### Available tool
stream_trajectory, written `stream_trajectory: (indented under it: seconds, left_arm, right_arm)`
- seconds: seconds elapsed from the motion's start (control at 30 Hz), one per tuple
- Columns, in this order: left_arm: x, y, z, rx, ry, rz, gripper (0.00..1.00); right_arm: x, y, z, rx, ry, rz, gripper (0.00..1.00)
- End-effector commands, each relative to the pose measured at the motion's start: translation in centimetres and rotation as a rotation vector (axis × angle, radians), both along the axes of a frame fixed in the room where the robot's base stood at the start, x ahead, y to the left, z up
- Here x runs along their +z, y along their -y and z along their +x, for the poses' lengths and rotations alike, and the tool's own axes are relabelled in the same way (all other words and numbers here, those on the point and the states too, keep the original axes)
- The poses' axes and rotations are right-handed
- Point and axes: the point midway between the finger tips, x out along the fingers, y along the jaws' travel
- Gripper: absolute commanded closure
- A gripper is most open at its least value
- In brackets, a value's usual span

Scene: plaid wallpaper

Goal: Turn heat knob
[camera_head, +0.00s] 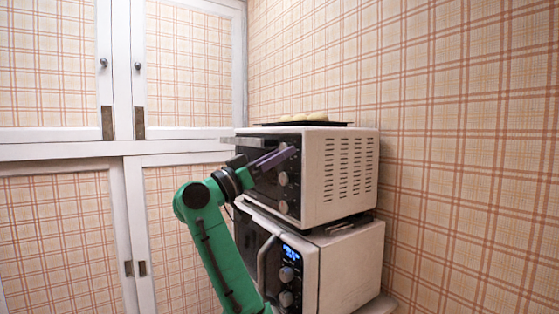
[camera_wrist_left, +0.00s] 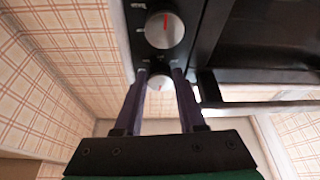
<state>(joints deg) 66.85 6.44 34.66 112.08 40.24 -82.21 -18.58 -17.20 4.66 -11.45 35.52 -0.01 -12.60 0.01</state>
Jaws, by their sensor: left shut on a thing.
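A white toaster oven (camera_head: 318,185) with a dark front stands on top of another appliance. Its front has a vertical row of round silver knobs, including the middle knob (camera_head: 283,178) and the lower knob (camera_head: 283,207). My left gripper (camera_head: 291,151) is at the top of this row, its purple fingers covering the top knob in the head view. In the left wrist view, the gripper (camera_wrist_left: 159,72) is shut on the top knob (camera_wrist_left: 158,82), one finger on each side. Another knob with a red mark (camera_wrist_left: 165,29) is beyond the fingertips. My right gripper is not in view.
A white microwave (camera_head: 345,268) with a blue-lit display and knobs is underneath the oven. A dark tray (camera_head: 338,124) with pale items (camera_head: 305,116) lies on top of the oven. White-framed cabinets (camera_head: 120,150) stand at the left. The plaid wall is close behind.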

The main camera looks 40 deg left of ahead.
Motion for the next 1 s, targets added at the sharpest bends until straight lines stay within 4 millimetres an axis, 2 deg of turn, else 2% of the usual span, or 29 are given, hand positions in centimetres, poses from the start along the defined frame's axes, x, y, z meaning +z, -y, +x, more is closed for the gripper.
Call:
stream_trajectory:
  seconds: [0.03, 0.1, 0.4, 0.7, 1.0]
  left_arm:
    - [-0.5, -0.2, -0.1, 0.003, 0.007, 0.022, 1.0]
    - [-0.7, -0.2, 0.0, 0.003, 0.017, 0.062, 1.0]
    - [-0.5, -0.5, 0.0, 0.004, 0.086, 0.291, 1.0]
    - [0.0, -0.7, 0.1, 0.001, 0.153, 0.517, 1.0]
    - [0.1, -0.8, 0.2, -0.002, 0.195, 0.653, 1.0]
  right_arm:
    - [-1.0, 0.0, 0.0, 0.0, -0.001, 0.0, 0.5]
    - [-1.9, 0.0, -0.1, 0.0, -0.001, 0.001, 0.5]
    - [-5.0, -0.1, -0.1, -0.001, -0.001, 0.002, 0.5]
    - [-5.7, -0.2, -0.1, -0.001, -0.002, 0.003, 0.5]
    - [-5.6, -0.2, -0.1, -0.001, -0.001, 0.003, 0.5]
